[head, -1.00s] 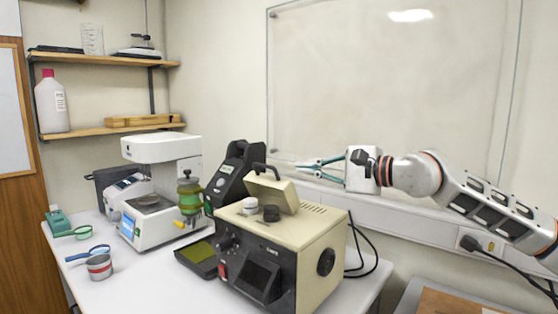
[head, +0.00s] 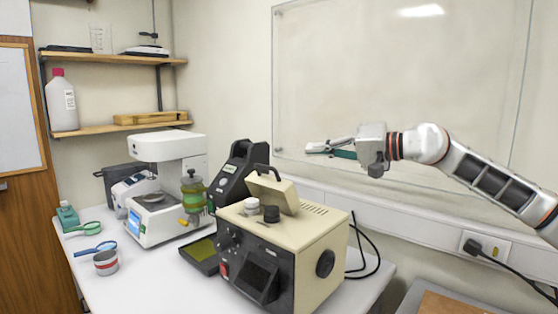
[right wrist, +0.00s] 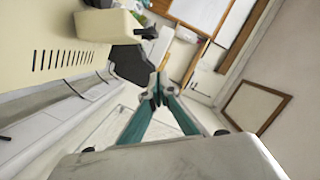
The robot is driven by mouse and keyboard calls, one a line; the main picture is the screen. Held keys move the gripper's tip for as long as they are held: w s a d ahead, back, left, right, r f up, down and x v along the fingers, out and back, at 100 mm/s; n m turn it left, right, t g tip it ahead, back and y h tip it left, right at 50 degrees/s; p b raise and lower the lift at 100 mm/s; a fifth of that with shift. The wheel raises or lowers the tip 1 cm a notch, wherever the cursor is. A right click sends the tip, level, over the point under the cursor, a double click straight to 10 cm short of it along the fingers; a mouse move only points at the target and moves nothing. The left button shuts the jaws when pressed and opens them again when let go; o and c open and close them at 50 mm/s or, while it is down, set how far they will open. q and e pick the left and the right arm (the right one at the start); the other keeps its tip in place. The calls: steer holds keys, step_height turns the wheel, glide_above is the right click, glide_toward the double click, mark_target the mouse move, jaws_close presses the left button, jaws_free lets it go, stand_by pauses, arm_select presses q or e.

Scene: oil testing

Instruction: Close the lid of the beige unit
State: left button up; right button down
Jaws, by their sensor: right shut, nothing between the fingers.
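The beige unit (head: 318,236) stands on the white table with a dark front panel facing me. Its lid (head: 273,192) is raised and tilted on top, with a dark handle on its upper edge. Beside the lid's front side a white knob and a black knob stick up. My right gripper (head: 308,148) is shut and empty, above and to the right of the lid, apart from it. In the right wrist view the unit's slotted top (right wrist: 60,40) and lid (right wrist: 110,25) lie at the upper left, with the closed fingers (right wrist: 158,97) at the centre. My left gripper is not in view.
A dark device (head: 237,170) stands close behind the unit, and a white instrument (head: 165,190) to its left. A dark tray (head: 203,253) lies by the unit's left side. Black cables (head: 365,262) hang at its right. The air above the lid is free.

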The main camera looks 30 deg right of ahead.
mark_target(270, 186)
steer(key=w+a+f+p, duration=0.1)
steer(key=w+a, duration=0.1)
steer(key=w+a+p, duration=0.1)
steer(key=w+a, duration=0.1)
steer(key=w+a+f+p, duration=0.1)
steer(key=w+a, duration=0.1)
steer(key=shift+w+f, duration=0.3)
steer(key=shift+w, duration=0.05)
steer(key=shift+s+a+f, duration=0.3)
steer(key=shift+s+a, duration=0.05)
steer(key=shift+a, duration=0.1)
steer(key=shift+w+a+f, duration=0.1)
steer(key=shift+a+f, duration=0.05)
steer(key=shift+f, duration=0.05)
